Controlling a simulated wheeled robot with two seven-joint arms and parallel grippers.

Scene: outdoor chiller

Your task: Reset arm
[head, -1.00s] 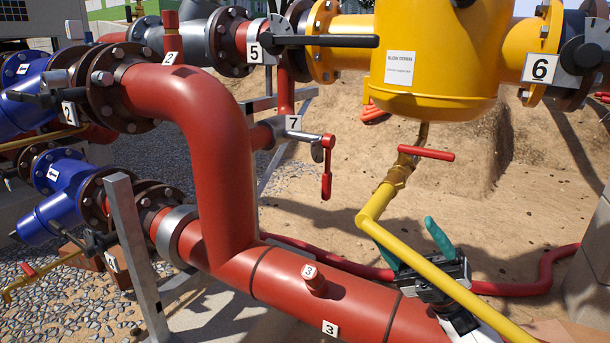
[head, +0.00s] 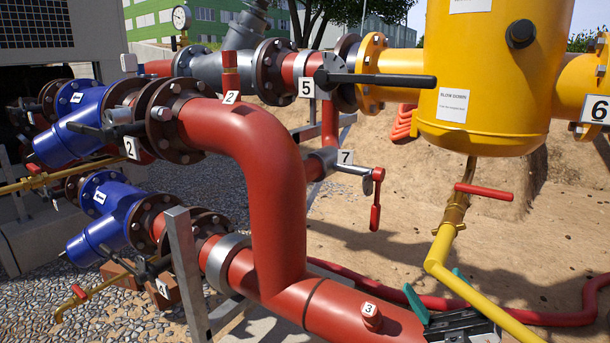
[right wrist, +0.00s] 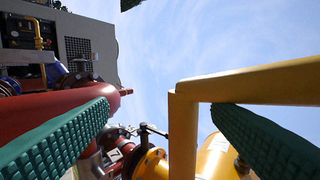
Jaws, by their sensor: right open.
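My right gripper (head: 437,298) shows at the lower right of the head view, with green fingers spread apart and nothing seen between them. It is beside the thin yellow pipe (head: 478,305), which crosses in front of part of it, and near the large red pipe (head: 345,312). In the right wrist view, the two ribbed green fingers (right wrist: 160,135) stand wide apart, pointing up toward sky. There the yellow pipe (right wrist: 182,125) bends between the fingers and passes over the right one. Whether the pipe touches the gripper cannot be told. My left gripper is not in view.
A yellow tank (head: 490,90) hangs at the upper right. A red-handled valve (head: 376,200) and a black lever (head: 375,79) stick out near the pipes. Blue valves (head: 105,230) stand at left. Sandy ground (head: 375,255) lies open behind the pipes.

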